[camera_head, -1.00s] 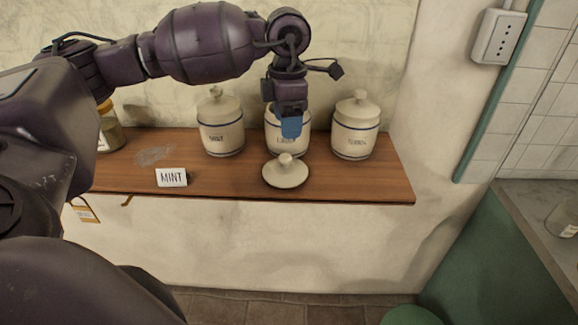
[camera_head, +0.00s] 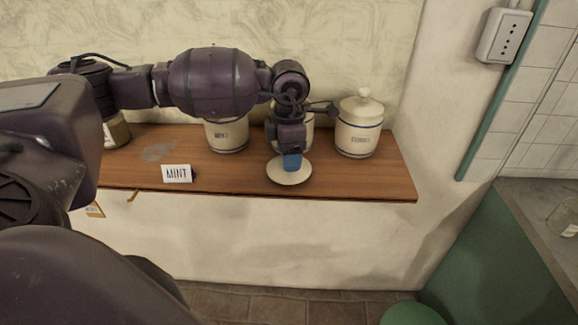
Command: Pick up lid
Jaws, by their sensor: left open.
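A round cream lid (camera_head: 290,177) with a dark rim lies on the wooden shelf, in front of the middle jar. My left gripper (camera_head: 291,162) points down over the lid, its blue fingertips at the lid's knob, which they hide. It is open; I cannot tell whether the fingers touch the knob. The middle jar (camera_head: 307,140) stands behind my gripper and is mostly hidden by it. My right gripper is not in view.
On the wooden shelf (camera_head: 380,182), a lidded cream jar (camera_head: 358,128) stands to the right and another jar (camera_head: 228,134) to the left, its top behind my arm. A MINT card (camera_head: 177,174) and a glass jar (camera_head: 116,131) are further left.

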